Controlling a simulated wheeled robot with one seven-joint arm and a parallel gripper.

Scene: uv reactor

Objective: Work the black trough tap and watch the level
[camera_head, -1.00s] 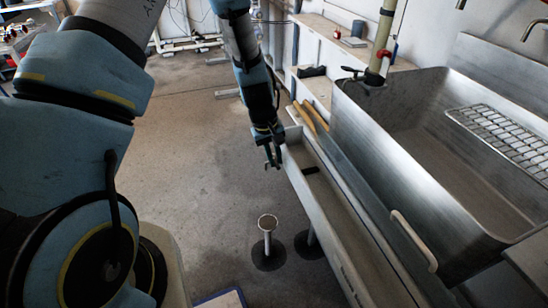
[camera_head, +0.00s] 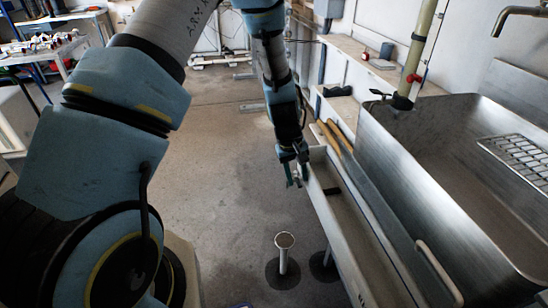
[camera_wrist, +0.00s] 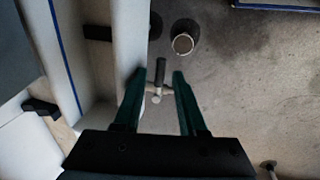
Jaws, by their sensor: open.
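My gripper (camera_head: 293,182) hangs pointing down beside the near-left wall of the long pale trough (camera_head: 352,235), close to its far end. In the wrist view the two green fingers (camera_wrist: 161,80) are apart. A small tap with a black handle (camera_wrist: 160,70) and a pale metal body (camera_wrist: 156,97) shows between them, beside the trough wall (camera_wrist: 132,45). I cannot tell whether the fingers touch it. In the head view this tap is hidden by my gripper. A dark bar (camera_head: 332,191) lies across the trough. No water level can be made out.
A steel sink (camera_head: 450,175) with a wire rack (camera_head: 518,155) stands right of the trough. A pipe with a red tap (camera_head: 415,78) and a black lever (camera_head: 378,93) rises at its corner. A round-topped post (camera_head: 285,241) stands on the floor near the trough.

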